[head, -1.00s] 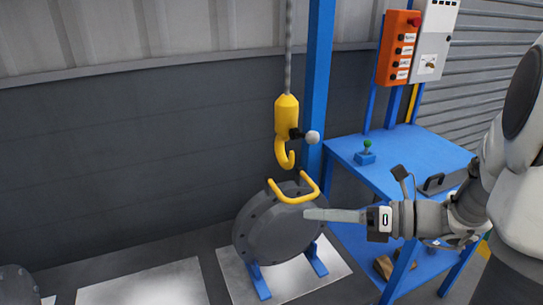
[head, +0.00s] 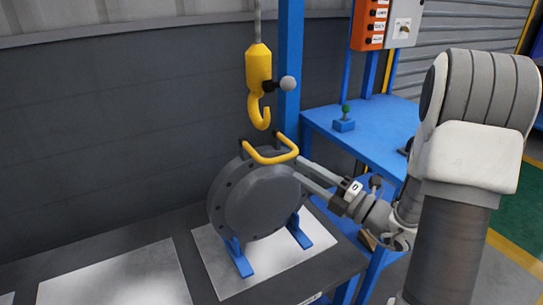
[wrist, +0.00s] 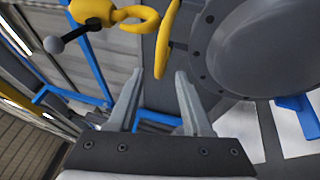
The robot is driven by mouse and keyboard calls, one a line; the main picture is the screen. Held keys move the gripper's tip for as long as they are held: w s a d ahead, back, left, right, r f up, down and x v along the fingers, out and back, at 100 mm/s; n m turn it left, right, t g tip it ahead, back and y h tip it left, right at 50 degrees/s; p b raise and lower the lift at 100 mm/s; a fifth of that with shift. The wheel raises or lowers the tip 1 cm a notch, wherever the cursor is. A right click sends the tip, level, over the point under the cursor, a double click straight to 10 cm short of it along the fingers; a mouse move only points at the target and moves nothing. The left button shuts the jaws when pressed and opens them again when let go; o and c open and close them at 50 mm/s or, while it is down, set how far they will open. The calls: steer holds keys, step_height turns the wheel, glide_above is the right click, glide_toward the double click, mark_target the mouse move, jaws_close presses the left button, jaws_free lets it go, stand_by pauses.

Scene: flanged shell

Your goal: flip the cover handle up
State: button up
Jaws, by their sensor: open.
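The yellow cover handle (head: 272,152) is a U-shaped bar at the top of the round grey flanged cover (head: 262,200). It sticks out roughly level towards the front. The cover stands upright on blue feet. My gripper (head: 311,176) is beside the cover's upper right edge, to the right of the handle and a little below it. In the wrist view my gripper (wrist: 158,100) has its two fingers spread with nothing between them. The handle (wrist: 168,38) shows there beyond the fingertips, and the cover (wrist: 255,45) lies to the right.
A yellow crane hook (head: 259,90) with a grey ball knob hangs just above the handle; it shows in the wrist view (wrist: 105,14) too. The bare plate (head: 115,280) at left is clear.

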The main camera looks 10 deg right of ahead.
steer(key=b+x, duration=0.1)
steer(key=x, duration=0.9)
steer(key=shift+b, duration=0.3)
steer(key=shift+c, duration=0.2)
jaws_close()
steer(key=shift+d, duration=0.1)
stand_by(0.6)
